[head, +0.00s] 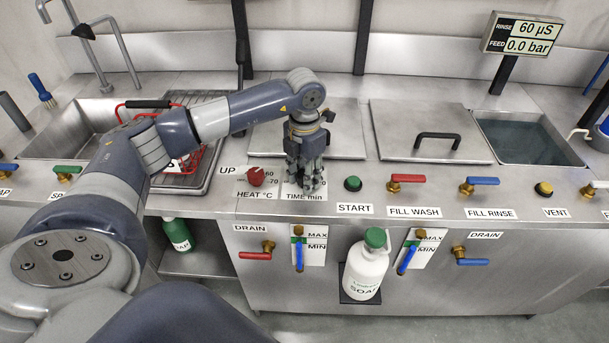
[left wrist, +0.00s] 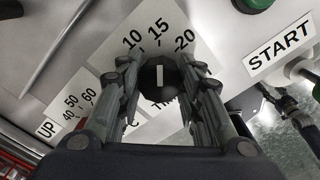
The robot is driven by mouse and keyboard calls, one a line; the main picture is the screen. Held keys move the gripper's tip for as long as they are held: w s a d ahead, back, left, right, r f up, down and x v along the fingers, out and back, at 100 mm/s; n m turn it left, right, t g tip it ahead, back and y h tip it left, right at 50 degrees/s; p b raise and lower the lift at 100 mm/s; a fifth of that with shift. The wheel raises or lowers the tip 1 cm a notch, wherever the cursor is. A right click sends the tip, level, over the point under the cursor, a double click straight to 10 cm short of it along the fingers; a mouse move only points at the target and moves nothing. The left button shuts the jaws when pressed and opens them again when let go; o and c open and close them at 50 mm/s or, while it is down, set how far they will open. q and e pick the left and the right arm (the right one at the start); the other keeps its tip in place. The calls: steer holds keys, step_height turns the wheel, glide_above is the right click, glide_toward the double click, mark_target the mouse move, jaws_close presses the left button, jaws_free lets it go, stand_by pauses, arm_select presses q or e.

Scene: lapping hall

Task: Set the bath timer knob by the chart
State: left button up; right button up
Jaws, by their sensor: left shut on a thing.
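The timer knob (left wrist: 158,76) is black with a white pointer line, on a white dial plate marked 10, 15 and 20 in the left wrist view. The line points up the picture, roughly toward the 15. My left gripper (left wrist: 160,92) has its fingers on both sides of the knob and is shut on it. In the head view my left gripper (head: 304,178) points down over the TIME min plate (head: 290,190) and hides the knob. I cannot make out a chart. My right gripper is not in view.
Left of the plate is a red heat knob (head: 256,176); right is a green START button (head: 352,183). Valves with red (head: 406,178) and blue (head: 482,181) handles line the panel. A lid with a black handle (head: 437,136) covers a bath. A display (head: 522,35) reads 60 µS and 0.0 bar.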

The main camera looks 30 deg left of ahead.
arm_select(q)
steer(key=o, duration=1.1)
steer(key=shift+c, duration=0.2)
step_height(320, 180, up, 12)
steer(key=shift+f, duration=0.1)
